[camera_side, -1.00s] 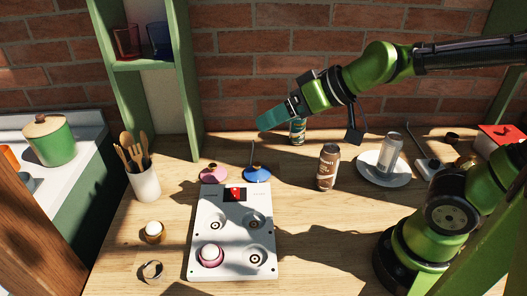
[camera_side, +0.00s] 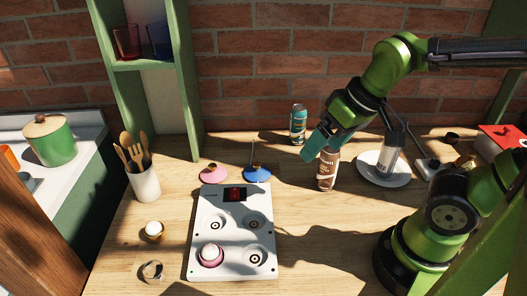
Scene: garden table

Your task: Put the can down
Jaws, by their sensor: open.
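My gripper (camera_side: 316,143) is open and tilted down to the left, at the top of a brown can (camera_side: 327,180). The can stands upright on the wooden table (camera_side: 340,232). The teal fingers cover part of the can's top, and I cannot tell whether they touch it or are around it. A teal and white can (camera_side: 298,122) stands upright at the back, near the brick wall. A silver-grey can (camera_side: 388,165) stands on a white plate (camera_side: 405,179) to the right, partly hidden by a dark part of my arm.
A white panel (camera_side: 237,204) with round recesses and a pink-rimmed piece lies front centre. Pink (camera_side: 213,174) and blue (camera_side: 257,174) items sit behind it. A utensil cup (camera_side: 145,184) stands left. The table right of the panel is mostly clear, in shadow.

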